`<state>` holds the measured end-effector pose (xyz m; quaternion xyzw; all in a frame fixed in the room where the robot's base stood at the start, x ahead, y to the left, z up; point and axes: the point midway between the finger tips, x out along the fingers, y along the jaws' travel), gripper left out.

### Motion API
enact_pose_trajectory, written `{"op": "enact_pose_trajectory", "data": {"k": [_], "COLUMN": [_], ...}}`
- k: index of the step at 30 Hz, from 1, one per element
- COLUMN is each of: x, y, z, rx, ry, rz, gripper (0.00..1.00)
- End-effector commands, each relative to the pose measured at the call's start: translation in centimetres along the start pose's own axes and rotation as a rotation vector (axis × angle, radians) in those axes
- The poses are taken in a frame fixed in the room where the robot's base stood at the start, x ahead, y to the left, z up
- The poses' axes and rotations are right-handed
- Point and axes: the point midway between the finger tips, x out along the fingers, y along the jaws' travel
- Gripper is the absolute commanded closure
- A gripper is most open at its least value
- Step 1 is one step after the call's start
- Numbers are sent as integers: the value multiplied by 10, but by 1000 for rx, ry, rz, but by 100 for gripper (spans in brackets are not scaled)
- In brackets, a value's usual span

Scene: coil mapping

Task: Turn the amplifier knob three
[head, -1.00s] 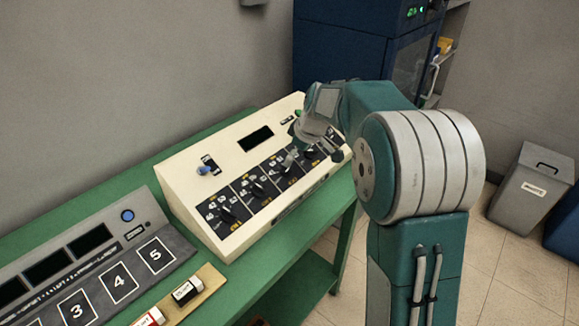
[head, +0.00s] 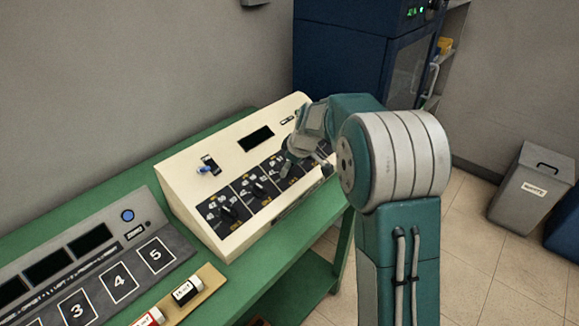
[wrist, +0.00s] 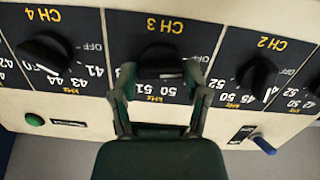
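The amplifier (head: 195,195) is a cream sloped box on a green bench, with a row of black knob panels. In the wrist view the labels appear upside down. The channel three knob (wrist: 161,62) is black and sits in the middle, under the CH 3 label. My gripper (wrist: 161,82) has its fingers apart, one on each side of this knob; I see no clear contact. The head view shows my gripper (head: 306,168) low over the panel row, hiding part of it. The CH 4 knob (wrist: 45,53) and CH 2 knob (wrist: 257,74) flank it.
A blue toggle switch (wrist: 263,143) and a green button (wrist: 34,119) are on the amplifier's face. A grey console (head: 105,265) with numbered squares stands left on the bench. A dark blue cabinet (head: 340,55) is behind, and a grey bin (head: 532,190) stands right.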

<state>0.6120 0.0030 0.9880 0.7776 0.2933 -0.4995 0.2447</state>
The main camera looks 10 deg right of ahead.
Motion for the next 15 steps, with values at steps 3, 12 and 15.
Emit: {"op": "enact_pose_trajectory", "data": {"k": [3,12,15], "x": [2,2,2], "y": [0,0,0], "z": [0,1,1], "rx": [2,77,136], "ry": [-1,-2,-3], "rz": [-1,-11,-19], "gripper": [88,88,88]}}
